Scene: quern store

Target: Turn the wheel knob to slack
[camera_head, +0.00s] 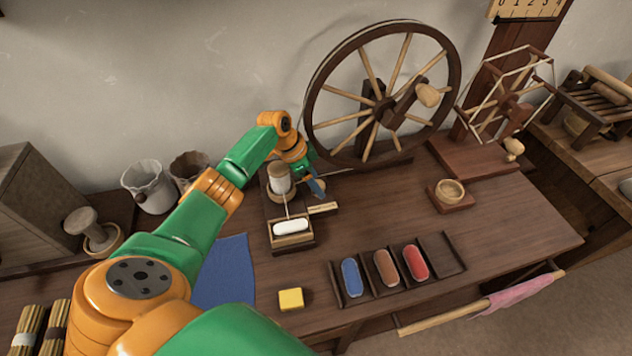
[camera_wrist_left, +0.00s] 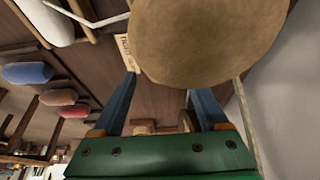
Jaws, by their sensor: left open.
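The spinning wheel (camera_head: 312,100) stands at the back of the table, with a pale wooden knob-like handle (camera_head: 428,95) near its hub. In front of its left side is a wooden base (camera_head: 275,238) with a pale bobbin (camera_head: 279,180) and a small marked plate (camera_head: 322,208). My left gripper (camera_head: 316,186) is open beside the bobbin, pointing down. In the left wrist view, the gripper (camera_wrist_left: 162,84) has empty space between its fingertips. A large round tan top (camera_wrist_left: 205,38) fills the upper middle, and the plate (camera_wrist_left: 127,50) shows beside it. A small wooden part (camera_wrist_left: 145,128) sits low between the fingers; I cannot tell what it is.
Blue, brown and red pieces (camera_head: 386,268) lie in a divided rack at the table's front. A yellow block (camera_head: 291,299) and a blue cloth (camera_head: 228,270) lie left of it. A wooden cup (camera_head: 450,191) and a yarn winder (camera_head: 505,105) stand right. The table's middle is clear.

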